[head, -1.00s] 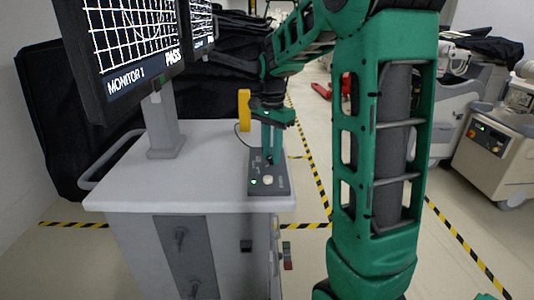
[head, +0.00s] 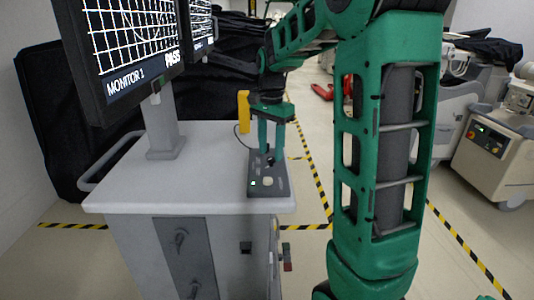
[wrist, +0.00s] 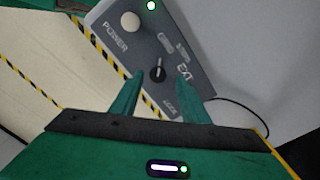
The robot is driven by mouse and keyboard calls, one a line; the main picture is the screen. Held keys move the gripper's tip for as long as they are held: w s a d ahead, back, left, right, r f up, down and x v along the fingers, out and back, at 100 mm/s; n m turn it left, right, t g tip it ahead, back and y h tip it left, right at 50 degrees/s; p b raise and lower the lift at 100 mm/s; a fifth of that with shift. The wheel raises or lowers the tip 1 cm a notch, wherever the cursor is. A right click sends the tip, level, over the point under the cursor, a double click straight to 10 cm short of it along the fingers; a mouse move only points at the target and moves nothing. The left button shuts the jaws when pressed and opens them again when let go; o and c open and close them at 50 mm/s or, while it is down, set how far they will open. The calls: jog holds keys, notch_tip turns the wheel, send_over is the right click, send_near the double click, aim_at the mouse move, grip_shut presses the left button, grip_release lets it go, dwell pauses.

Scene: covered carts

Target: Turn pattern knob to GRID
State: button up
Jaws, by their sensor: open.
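The grey control box (head: 268,188) lies on the cart's top and also shows in the wrist view (wrist: 195,50). It has a white power knob (wrist: 131,21), a green light (wrist: 150,6) and a small dark knob (wrist: 158,73) with a pale pointer line. The labels near the dark knob are mostly too small to read. My gripper (wrist: 160,78) is open, with one fingertip on each side of the dark knob in the picture; contact cannot be told. In the head view my gripper (head: 270,150) points down over the box's far part. Monitor 1 (head: 135,45) shows a white grid with curves and "PASS".
The white cart top (head: 200,165) is mostly clear left of the box. A second monitor (head: 201,27) stands behind the first. A cable (wrist: 240,105) runs from the box. Black-and-yellow tape (head: 315,185) marks the floor. Other carts (head: 495,145) stand at the right.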

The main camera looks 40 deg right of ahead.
aim_at(270, 158)
notch_tip(270, 158, up, 9)
dwell(0.3)
jog(key=shift+w, duration=0.1)
dwell(0.4)
jog(key=s+a+f+n, duration=0.2)
jog(key=s+f+n, duration=0.2)
jog(key=s, duration=1)
jog(key=s+a+f+n, duration=0.2)
jog(key=s+f+n, duration=0.3)
jog(key=s+f, duration=0.5)
jog(key=s, duration=0.5)
jog(key=shift+f, duration=0.15)
